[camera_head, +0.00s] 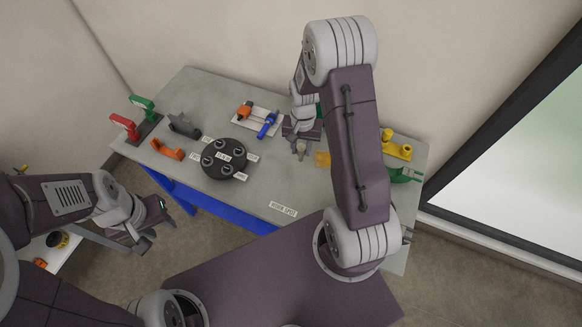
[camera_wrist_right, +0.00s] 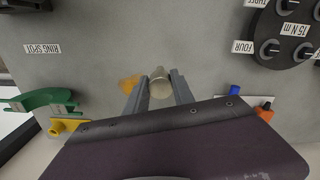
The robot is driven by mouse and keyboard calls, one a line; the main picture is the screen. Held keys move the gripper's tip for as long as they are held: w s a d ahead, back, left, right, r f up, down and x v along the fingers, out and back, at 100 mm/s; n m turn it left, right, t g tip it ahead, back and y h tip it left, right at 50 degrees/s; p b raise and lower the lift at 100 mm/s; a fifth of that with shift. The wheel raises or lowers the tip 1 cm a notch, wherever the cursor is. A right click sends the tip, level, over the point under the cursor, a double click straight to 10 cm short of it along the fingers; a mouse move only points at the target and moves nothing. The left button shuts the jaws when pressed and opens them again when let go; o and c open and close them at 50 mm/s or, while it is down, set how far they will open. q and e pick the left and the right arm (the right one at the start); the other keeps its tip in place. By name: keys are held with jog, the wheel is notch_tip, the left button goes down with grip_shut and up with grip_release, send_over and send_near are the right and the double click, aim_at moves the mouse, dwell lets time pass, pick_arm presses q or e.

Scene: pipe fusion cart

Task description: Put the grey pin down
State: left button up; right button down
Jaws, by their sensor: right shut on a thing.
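My right gripper (camera_head: 301,153) is over the table, right of the round black plate. In the right wrist view the right gripper (camera_wrist_right: 158,92) is shut on the grey pin (camera_wrist_right: 159,77), whose rounded end shows between the fingers. The pin is small in the head view (camera_head: 301,147). I cannot tell whether its lower end touches the table. My left gripper (camera_head: 156,225) is off the table's front left edge, its fingers apart, and holds nothing visible.
The grey table (camera_head: 245,198) carries the black plate (camera_head: 224,160) with several sockets, and a "RING SPOT" label (camera_head: 283,209). A yellow-orange patch (camera_wrist_right: 130,82) lies beside the pin. Orange and blue tools (camera_head: 268,125) stand behind. Yellow (camera_head: 397,149) and green (camera_head: 404,175) parts are at right.

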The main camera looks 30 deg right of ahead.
jog(key=a+f, duration=0.1)
jog(key=f, duration=0.1)
jog(key=s+a+f+p, duration=0.1)
jog(key=a+f, duration=0.1)
jog(key=a+f+p, duration=0.1)
jog(key=a+f, duration=0.1)
jog(key=shift+s+f, duration=0.15)
jog(key=shift+f, duration=0.2)
jog(key=shift+f, duration=0.1)
jog(key=shift+f, duration=0.15)
jog(key=c, duration=1.1)
grip_release()
